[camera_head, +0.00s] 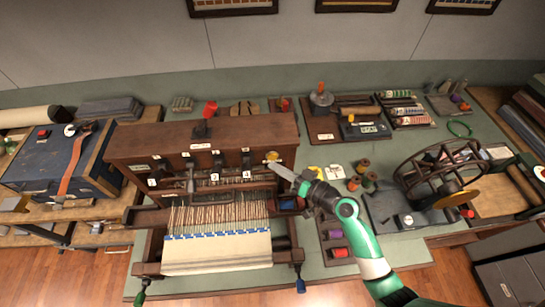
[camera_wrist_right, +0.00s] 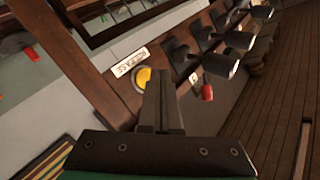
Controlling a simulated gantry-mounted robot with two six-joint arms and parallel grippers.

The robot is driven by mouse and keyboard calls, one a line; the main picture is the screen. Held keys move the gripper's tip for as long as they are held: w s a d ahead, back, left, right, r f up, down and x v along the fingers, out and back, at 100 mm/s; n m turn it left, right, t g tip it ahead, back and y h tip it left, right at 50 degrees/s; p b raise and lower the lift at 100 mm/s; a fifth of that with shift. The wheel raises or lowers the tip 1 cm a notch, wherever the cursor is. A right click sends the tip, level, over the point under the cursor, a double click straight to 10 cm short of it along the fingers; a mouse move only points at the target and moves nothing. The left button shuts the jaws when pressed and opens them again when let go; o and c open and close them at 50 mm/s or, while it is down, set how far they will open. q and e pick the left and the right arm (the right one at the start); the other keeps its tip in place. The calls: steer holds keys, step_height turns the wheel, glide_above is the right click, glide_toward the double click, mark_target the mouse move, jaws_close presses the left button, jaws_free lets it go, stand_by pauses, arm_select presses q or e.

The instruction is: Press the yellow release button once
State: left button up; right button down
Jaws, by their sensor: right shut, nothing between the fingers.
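The yellow release button (camera_head: 272,156) is on the right end of the front face of the brown wooden loom housing (camera_head: 225,136). In the right wrist view the button (camera_wrist_right: 142,78) shows beside a white label reading RELEASE (camera_wrist_right: 131,61). My right gripper (camera_head: 275,166) is shut and empty, with its fingertips just below and in front of the button. In the wrist view the shut fingers (camera_wrist_right: 158,85) cover the button's right edge. I cannot tell whether they touch it. My left gripper is not in view.
Numbered levers (camera_head: 217,161) line the housing's front, left of the button. White cloth (camera_head: 216,252) and threads hang below. A red knob (camera_head: 209,106) stands on top. Thread spools (camera_head: 364,166) and a round wooden wheel frame (camera_head: 440,170) stand to the right on the green table.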

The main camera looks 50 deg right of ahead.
steer(key=shift+w, duration=0.1)
stand_by(0.7)
steer(key=shift+w+d+b, duration=0.25)
steer(key=shift+d+b, duration=0.05)
steer(key=shift+w+d+b, duration=0.3)
steer(key=shift+w, duration=0.05)
stand_by(0.8)
steer(key=shift+s+a, duration=0.1)
steer(key=shift+s+a+p, duration=0.3)
steer(key=shift+s+a, duration=0.2)
steer(key=shift+s, duration=0.1)
steer(key=s+a+p, duration=0.1)
steer(key=s+a, duration=0.2)
steer(key=shift+s+a, duration=0.1)
steer(key=shift+s, duration=0.3)
